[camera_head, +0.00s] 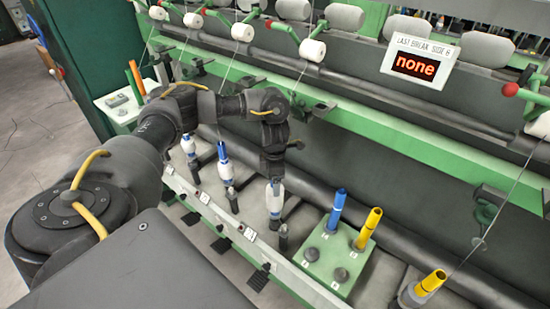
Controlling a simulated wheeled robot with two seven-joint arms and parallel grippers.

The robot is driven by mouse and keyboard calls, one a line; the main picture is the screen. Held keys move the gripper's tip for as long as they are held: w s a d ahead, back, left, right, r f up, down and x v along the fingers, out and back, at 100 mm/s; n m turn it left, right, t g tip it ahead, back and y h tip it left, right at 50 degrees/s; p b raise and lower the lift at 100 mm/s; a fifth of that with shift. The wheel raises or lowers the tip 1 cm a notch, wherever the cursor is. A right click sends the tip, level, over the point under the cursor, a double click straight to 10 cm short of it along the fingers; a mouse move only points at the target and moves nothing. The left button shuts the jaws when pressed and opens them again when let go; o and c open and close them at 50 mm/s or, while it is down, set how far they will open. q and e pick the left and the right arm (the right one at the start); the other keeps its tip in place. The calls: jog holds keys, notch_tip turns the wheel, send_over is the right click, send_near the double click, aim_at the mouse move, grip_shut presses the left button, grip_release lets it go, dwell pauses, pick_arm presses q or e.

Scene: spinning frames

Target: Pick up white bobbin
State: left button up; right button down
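A white bobbin (274,198) with a blue band stands on the machine's front rail, directly below my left gripper (272,178). The gripper points down at the bobbin's top; its fingers are dark and small, so I cannot tell whether they touch the bobbin or are apart. Two more white bobbins stand to the left: one with a blue tube top (224,168) and one farther left (188,148). My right gripper is not in view.
A green block (325,262) with a blue tube (337,210) and a yellow tube (367,229) stands to the right. Another yellow tube (430,284) is at lower right. Green rails and white rolls (312,50) run behind. A sign (418,62) reads "none".

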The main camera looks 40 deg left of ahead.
pick_arm(q)
jog(key=f, duration=0.2)
jog(key=f+p, duration=0.1)
jog(key=f, duration=0.1)
jog(key=shift+w+a+f, duration=0.1)
jog(key=shift+w+f, duration=0.1)
jog(key=shift+f, duration=0.15)
jog(key=c, duration=1.6)
jog(key=shift+o, duration=0.2)
